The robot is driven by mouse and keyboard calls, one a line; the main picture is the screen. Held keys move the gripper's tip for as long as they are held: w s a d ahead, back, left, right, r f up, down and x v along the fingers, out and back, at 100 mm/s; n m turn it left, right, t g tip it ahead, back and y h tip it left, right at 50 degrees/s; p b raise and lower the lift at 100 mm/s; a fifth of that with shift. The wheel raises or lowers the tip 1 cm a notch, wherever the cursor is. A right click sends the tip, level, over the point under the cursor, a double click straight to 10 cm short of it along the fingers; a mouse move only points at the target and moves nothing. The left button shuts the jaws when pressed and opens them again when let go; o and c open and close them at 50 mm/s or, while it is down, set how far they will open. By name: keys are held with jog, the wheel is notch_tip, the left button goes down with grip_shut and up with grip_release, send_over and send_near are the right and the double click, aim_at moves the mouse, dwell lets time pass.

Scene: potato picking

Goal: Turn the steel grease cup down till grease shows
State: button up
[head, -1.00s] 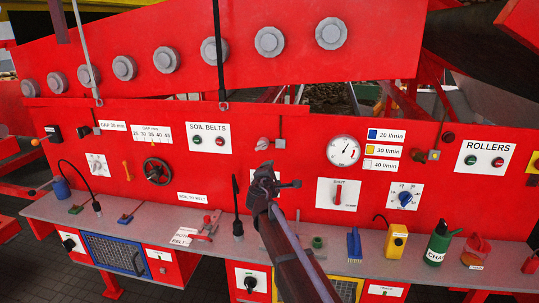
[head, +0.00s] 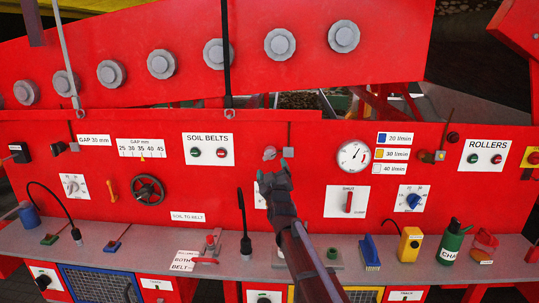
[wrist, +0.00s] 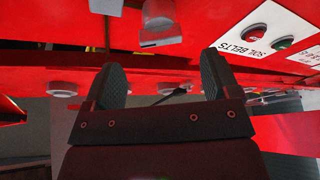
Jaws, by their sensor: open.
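The steel grease cup (head: 270,153) is a small light grey cup on the red panel, beside a thin grey post. In the head view my gripper (head: 273,172) is just below it and hides part of the panel there. In the wrist view the grease cup (wrist: 160,20) is at the top, beyond the tips and between the lines of the two fingers. My gripper (wrist: 162,62) is open, with nothing between its fingers. No grease can be made out at the cup.
A pressure gauge (head: 353,156) and a red-handled SHUT plate (head: 348,201) are right of my gripper. The SOIL BELTS buttons (head: 208,150) are to its left. The grey shelf (head: 330,240) below carries a blue brush (head: 370,252) and several other items.

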aim_at(270, 158)
jog(key=p+x, duration=0.2)
jog(key=x, duration=0.5)
jog(key=shift+w+r, duration=0.1)
jog(key=shift+w, duration=0.05)
jog(key=c, duration=0.9)
